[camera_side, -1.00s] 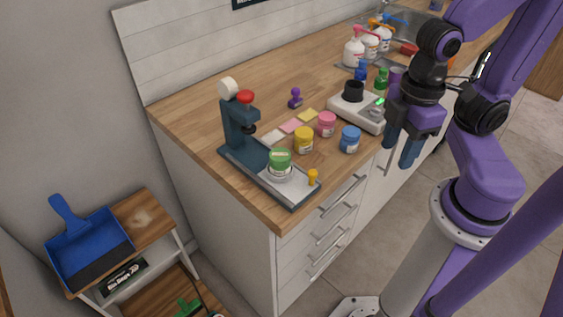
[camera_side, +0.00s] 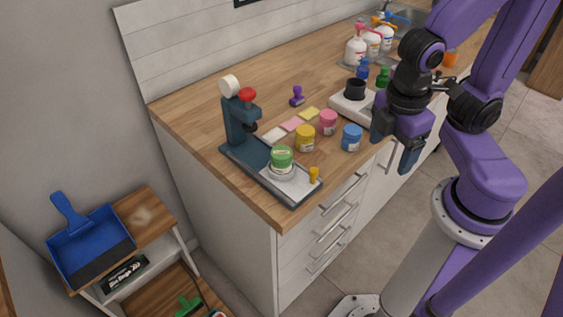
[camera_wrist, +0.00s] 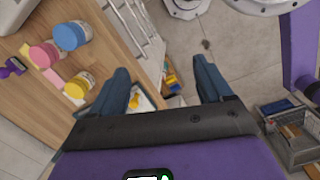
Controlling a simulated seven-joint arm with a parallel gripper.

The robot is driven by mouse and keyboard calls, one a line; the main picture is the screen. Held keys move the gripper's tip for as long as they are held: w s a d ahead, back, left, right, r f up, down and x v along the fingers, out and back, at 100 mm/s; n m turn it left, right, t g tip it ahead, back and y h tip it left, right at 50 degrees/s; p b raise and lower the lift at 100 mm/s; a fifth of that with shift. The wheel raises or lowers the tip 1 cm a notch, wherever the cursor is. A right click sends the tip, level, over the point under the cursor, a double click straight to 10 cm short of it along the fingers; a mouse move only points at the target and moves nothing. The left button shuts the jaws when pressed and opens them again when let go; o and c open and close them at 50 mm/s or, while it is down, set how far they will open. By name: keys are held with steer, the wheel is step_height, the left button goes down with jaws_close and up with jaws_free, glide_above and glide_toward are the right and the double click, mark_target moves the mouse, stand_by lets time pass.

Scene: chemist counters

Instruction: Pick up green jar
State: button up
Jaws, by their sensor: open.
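The green jar (camera_side: 281,158) stands upright on a round pale dish on the dark blue microscope-like stand (camera_side: 241,158), near the counter's front left corner. It has a green lid and a pale label. I cannot make it out in the wrist view, where my left finger covers part of that area. My gripper (camera_side: 393,143) is open and empty, to the right of the green jar and apart from it, by the counter's front edge. Its two spread fingers also show in the wrist view (camera_wrist: 162,70).
Yellow (camera_side: 305,138), pink (camera_side: 327,122) and blue (camera_side: 351,137) jars stand between the green jar and my gripper. A yellow peg (camera_side: 314,174) stands at the stand's front end. A white device (camera_side: 347,107) is behind the blue jar. Bottles (camera_side: 355,50) stand farther back.

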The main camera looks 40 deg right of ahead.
steer(key=w+a+f+n+t+h, duration=0.1)
steer(key=w+a+f+n+h, duration=0.1)
steer(key=w+a+n+h, duration=0.15)
steer(key=n+t+h, duration=0.3)
steer(key=n+t, duration=0.8)
steer(key=n, duration=0.1)
glide_toward(283, 161)
steer(key=shift+m, duration=0.25)
steer(key=x, duration=0.7)
steer(key=shift+s+d, duration=0.2)
steer(key=shift+d, duration=0.1)
steer(key=shift+a+x, duration=0.1)
steer(key=shift+x, duration=1.25)
steer(key=shift+a+x, duration=0.15)
steer(key=shift+x, duration=1.25)
steer(key=shift+w+f, duration=0.1)
steer(key=shift+f, duration=0.05)
steer(key=c, duration=1.2)
steer(key=shift+r, duration=0.2)
